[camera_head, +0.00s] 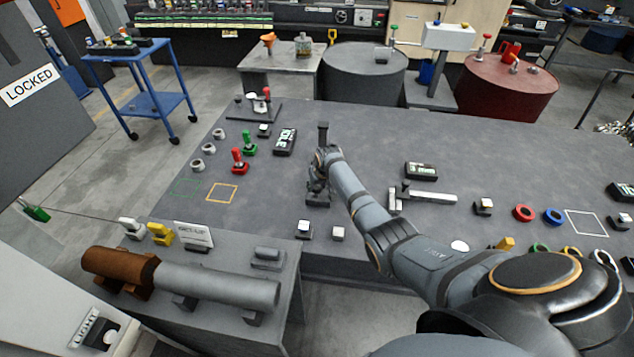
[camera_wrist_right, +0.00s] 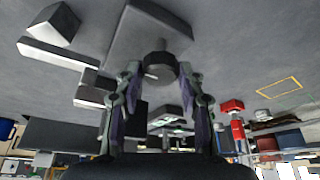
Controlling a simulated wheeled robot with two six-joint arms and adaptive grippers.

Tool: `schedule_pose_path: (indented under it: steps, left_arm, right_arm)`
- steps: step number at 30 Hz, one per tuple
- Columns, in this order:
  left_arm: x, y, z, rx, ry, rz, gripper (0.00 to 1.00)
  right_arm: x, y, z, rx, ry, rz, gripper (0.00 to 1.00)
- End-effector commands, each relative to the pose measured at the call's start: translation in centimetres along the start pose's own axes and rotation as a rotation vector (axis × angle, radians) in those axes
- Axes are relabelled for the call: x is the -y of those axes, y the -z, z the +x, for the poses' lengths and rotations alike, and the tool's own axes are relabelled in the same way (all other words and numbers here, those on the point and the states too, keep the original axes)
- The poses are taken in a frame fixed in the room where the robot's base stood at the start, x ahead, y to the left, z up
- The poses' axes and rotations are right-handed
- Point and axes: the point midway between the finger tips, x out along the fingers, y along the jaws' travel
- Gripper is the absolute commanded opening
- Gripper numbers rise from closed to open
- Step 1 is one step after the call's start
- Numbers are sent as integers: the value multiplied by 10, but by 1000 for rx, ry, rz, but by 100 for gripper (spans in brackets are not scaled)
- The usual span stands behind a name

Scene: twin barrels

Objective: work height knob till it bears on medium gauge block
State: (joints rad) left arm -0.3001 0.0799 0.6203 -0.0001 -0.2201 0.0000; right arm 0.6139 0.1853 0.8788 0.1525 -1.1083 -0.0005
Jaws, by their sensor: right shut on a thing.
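My right gripper (camera_head: 318,178) reaches down over a small dark stand with an upright post (camera_head: 323,132) and a grey base (camera_head: 318,200) on the table. In the right wrist view my gripper's fingers (camera_wrist_right: 160,80) are shut on a dark round knob (camera_wrist_right: 161,66) above a pale grey block-like base (camera_wrist_right: 150,35). I cannot tell which block is the medium gauge block. Small pale blocks stand in front of the stand, one on a dark holder (camera_head: 303,229) and one to its right (camera_head: 338,233). Whether the knob's shaft bears on anything is hidden. My left gripper is not in view.
Red (camera_head: 238,160) and green (camera_head: 249,144) handled pieces and a dark label block (camera_head: 285,142) stand left of the stand. An orange outlined square (camera_head: 222,193) is bare.

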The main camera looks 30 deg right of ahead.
Motion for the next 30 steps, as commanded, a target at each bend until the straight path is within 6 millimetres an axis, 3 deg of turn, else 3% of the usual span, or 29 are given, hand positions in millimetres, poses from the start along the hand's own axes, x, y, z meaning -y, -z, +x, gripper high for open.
schedule_pose_path:
  steps: [18,30]
  left_arm:
    - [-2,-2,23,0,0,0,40]
    - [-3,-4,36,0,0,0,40]
  right_arm:
    - [-4,0,4,-1,201,-487,7]
    - [-5,1,2,0,262,-636,7]
